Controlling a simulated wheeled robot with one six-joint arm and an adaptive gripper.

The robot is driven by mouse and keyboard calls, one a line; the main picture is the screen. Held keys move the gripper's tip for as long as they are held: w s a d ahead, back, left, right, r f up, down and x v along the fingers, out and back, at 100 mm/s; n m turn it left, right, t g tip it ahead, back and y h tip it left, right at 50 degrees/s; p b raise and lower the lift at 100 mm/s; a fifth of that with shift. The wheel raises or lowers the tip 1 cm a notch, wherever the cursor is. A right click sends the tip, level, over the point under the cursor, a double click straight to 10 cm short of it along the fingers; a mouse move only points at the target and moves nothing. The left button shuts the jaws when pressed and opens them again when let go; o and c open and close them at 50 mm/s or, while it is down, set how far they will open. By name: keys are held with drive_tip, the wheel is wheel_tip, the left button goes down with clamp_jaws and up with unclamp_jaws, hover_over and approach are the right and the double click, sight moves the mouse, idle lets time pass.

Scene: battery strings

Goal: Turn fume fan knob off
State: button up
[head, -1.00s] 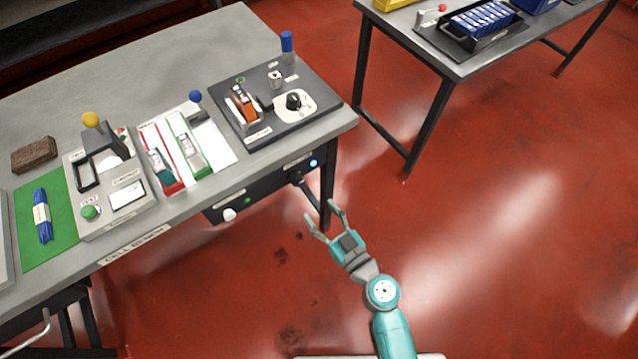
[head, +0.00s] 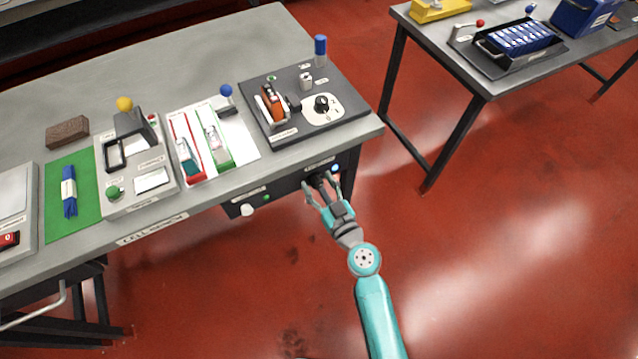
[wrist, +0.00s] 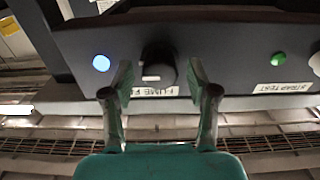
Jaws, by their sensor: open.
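The fume fan knob (wrist: 158,66) is a black knob on the dark panel under the bench's front edge. A partly covered label reading "FUME F..." (wrist: 170,91) sits by it, and a lit blue-white lamp (wrist: 101,63) is beside it. In the head view the lamp (head: 336,167) shows right of the knob (head: 318,180). My gripper (head: 321,188) is open, with its fingertips in front of the panel. In the wrist view the fingers (wrist: 158,82) stand on either side of the knob; I cannot tell whether they touch it.
The same panel carries a green lamp (wrist: 278,59) marked "STRAP TEST" and a white knob (head: 247,210). Above is the grey bench (head: 215,75) with a black plate holding a dial (head: 322,104). A second table (head: 470,80) stands at the back right.

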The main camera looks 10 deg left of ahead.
clamp_jaws()
drive_tip(key=shift+m, duration=0.3)
drive_tip(key=m, duration=0.3)
drive_tip(key=shift+m, duration=0.3)
drive_tip(key=m, duration=0.4)
drive_tip(key=shift+w+d+m, duration=0.1)
drive_tip(key=shift+d+m, duration=0.05)
drive_tip(key=shift+m, duration=0.15)
drive_tip(key=m, duration=0.4)
drive_tip(key=shift+f+m, duration=0.15)
drive_tip(key=shift+m, duration=0.15)
drive_tip(key=shift+d+f+m, duration=0.1)
drive_tip(key=shift+m, duration=2.1)
